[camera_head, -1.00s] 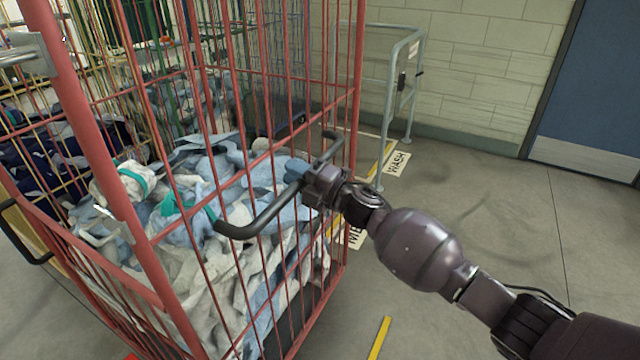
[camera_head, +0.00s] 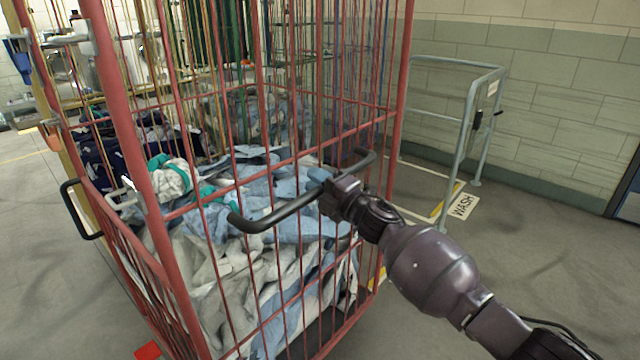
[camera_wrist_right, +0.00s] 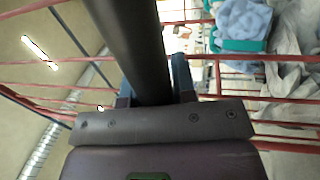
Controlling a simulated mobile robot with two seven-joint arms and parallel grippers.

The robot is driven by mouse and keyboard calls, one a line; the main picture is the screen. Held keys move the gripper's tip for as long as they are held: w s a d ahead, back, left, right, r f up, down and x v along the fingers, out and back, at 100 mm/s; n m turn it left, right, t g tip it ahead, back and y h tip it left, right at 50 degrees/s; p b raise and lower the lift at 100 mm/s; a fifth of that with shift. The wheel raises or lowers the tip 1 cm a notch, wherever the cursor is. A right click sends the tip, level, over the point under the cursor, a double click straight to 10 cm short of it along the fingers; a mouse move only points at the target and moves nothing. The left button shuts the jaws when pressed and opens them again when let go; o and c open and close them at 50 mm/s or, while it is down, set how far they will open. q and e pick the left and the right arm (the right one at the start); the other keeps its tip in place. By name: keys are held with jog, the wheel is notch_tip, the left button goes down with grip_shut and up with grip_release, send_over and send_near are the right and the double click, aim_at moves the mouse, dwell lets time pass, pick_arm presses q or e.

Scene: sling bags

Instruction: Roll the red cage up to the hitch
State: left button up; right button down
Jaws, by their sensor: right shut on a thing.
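The red cage (camera_head: 150,210) stands upright close in front of me in the head view, filled with light blue and white cloth (camera_head: 260,260). A black push handle (camera_head: 285,213) runs across its near side. My right gripper (camera_head: 328,195) is shut on this handle toward its right part. The right wrist view shows the dark bar (camera_wrist_right: 135,50) between the two fingers (camera_wrist_right: 155,90). A second black handle (camera_head: 78,208) sits at the cage's left side. My left gripper is not in view. I cannot make out a hitch for certain.
A grey tubular rail frame (camera_head: 468,130) stands right of the cage, by a floor sign reading WASH (camera_head: 463,206) and yellow floor marking. Other cages with dark cloth (camera_head: 125,140) stand behind. The floor at right is clear up to the block wall (camera_head: 560,100).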

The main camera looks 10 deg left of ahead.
jog(key=shift+s+a+f, duration=0.1)
jog(key=shift+a+f, duration=0.05)
jog(key=shift+f, duration=0.3)
jog(key=c, duration=0.9)
grip_release()
jog(key=shift+r, duration=0.25)
jog(key=p+v, duration=0.2)
jog(key=v, duration=0.8)
jog(key=shift+s+d, duration=0.2)
jog(key=shift+d, duration=0.1)
